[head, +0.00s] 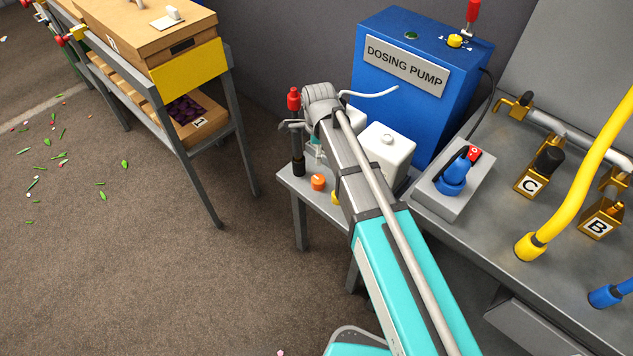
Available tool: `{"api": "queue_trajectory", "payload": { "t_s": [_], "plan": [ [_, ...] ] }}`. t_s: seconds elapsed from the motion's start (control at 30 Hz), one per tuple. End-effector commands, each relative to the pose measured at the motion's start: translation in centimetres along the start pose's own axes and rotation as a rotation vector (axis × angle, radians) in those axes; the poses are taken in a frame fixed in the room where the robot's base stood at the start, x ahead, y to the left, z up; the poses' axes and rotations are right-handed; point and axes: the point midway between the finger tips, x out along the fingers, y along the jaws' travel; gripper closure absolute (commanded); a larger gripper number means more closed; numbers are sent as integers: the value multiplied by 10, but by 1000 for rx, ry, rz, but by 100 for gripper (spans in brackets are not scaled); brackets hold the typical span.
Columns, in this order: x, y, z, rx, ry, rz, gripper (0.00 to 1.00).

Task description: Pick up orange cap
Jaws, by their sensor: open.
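The orange cap (318,182) stands on the small grey side table (290,180), near its front edge, left of my arm. My gripper (317,152) is at the far end of my arm, above and just behind the cap, and apart from it. The gripper is open with nothing seen between its fingers. It is small here and partly hidden by my own wrist.
A yellow item (335,198) shows partly behind my arm. A white jug (386,150) and the blue dosing pump (415,80) are to the right.

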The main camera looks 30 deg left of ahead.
Motion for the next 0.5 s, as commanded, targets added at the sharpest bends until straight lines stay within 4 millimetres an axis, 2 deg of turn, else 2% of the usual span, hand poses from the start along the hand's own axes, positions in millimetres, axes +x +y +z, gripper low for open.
{"api": "queue_trajectory", "payload": {
  "t_s": [0.5],
  "plan": [
    [42, 0, 1, -1, 0, 0, 0]
  ]
}}
